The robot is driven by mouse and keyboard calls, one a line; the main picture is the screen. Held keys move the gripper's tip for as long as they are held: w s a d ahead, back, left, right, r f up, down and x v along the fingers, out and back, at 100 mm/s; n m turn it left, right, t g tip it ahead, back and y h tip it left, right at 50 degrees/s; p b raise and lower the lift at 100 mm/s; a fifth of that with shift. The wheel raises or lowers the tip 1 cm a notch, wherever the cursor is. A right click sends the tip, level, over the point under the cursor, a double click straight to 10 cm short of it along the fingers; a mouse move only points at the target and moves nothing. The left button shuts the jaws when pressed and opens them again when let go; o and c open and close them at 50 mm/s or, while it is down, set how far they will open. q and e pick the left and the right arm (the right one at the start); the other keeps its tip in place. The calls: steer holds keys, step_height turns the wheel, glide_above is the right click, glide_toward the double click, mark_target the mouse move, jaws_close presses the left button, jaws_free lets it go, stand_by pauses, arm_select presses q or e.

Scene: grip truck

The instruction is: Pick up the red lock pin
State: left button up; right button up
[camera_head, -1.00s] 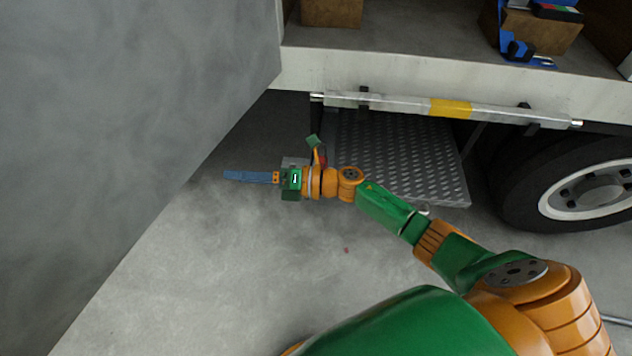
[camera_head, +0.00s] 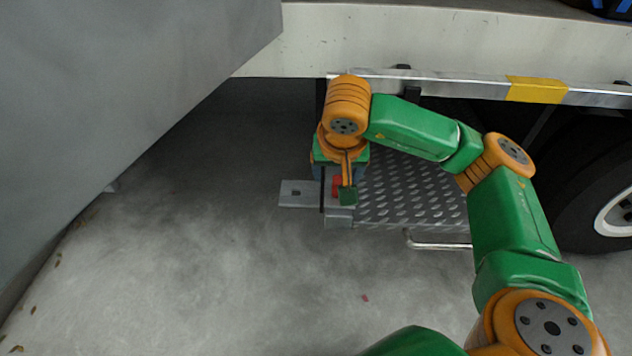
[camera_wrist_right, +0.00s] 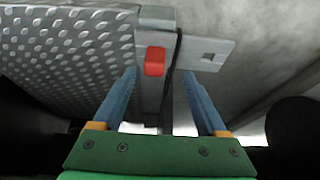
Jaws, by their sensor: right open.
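The red lock pin (camera_wrist_right: 154,61) sits at the edge of a grey metal bracket in the right wrist view. A small part of the red pin (camera_head: 337,187) shows in the head view, partly hidden by my wrist. My right gripper (camera_wrist_right: 158,80) is open, with its two blue fingers apart. The pin lies ahead of and between the fingers, nearer the left one, and I see no contact. In the head view my right gripper (camera_head: 332,172) is over the bracket, its fingers mostly hidden by the wrist. My left gripper is not in view.
A diamond-plate step (camera_head: 410,195) lies beside the bracket, also seen in the wrist view (camera_wrist_right: 70,50). A metal rail with a yellow band (camera_head: 537,90) runs above. A truck wheel (camera_head: 612,215) is at right, a grey panel (camera_head: 120,80) at left. The floor in front is open.

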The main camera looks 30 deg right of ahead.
mark_target(340, 181)
steer(key=shift+d+f, duration=0.25)
steer(key=shift+f, duration=0.25)
steer(key=b+x, duration=0.1)
steer(key=x, duration=0.1)
steer(key=b+x, duration=0.1)
steer(key=x, duration=0.1)
steer(key=shift+d, duration=0.35)
steer(key=shift+w+f, duration=0.1)
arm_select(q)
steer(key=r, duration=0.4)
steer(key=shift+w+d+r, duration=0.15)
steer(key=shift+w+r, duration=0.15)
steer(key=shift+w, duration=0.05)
arm_select(e)
jaws_close()
